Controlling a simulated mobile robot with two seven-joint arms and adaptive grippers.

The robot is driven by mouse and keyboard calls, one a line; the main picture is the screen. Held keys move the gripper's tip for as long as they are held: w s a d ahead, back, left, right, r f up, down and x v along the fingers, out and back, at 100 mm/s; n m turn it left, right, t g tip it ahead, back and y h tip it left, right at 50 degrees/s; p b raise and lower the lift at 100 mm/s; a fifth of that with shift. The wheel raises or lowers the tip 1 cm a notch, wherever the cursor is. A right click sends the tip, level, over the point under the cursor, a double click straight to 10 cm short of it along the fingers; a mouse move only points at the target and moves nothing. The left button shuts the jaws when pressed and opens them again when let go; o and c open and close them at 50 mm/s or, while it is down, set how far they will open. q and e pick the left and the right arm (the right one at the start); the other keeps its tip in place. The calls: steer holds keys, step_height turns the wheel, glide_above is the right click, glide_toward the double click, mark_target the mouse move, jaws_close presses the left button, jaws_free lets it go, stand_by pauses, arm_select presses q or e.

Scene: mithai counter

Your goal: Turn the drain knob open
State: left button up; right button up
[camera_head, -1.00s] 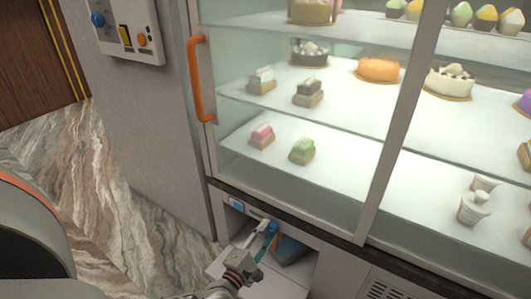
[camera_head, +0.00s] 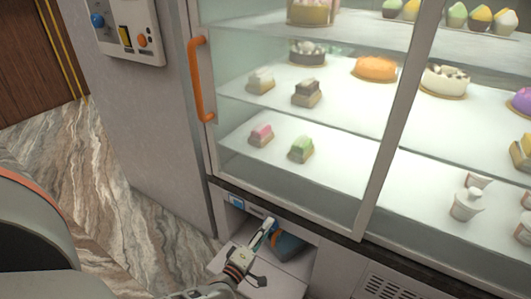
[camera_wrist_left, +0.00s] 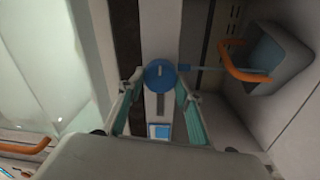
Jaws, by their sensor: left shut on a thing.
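The drain knob (camera_wrist_left: 160,75) is a round blue knob with a short pale mark on its face, on a light strip in the left wrist view. My left gripper (camera_wrist_left: 158,92) has its teal-padded fingers on either side of it, shut on it. In the head view my left gripper (camera_head: 264,233) reaches into the low open compartment under the glass case. The knob (camera_head: 273,222) shows there only as a small blue bit at the fingertips. My right gripper is in neither view.
A grey-blue bin (camera_head: 289,246) with an orange handle (camera_wrist_left: 245,74) sits beside the gripper in the compartment. A small blue-and-white panel (camera_head: 236,200) is on the strip above. The glass case with sweets and its orange door handle (camera_head: 199,80) stand above.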

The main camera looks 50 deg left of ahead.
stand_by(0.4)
arm_select(q)
steer(key=o, duration=1)
steer(key=shift+o, duration=0.4)
steer(key=v, duration=1.2)
steer(key=shift+s, duration=0.1)
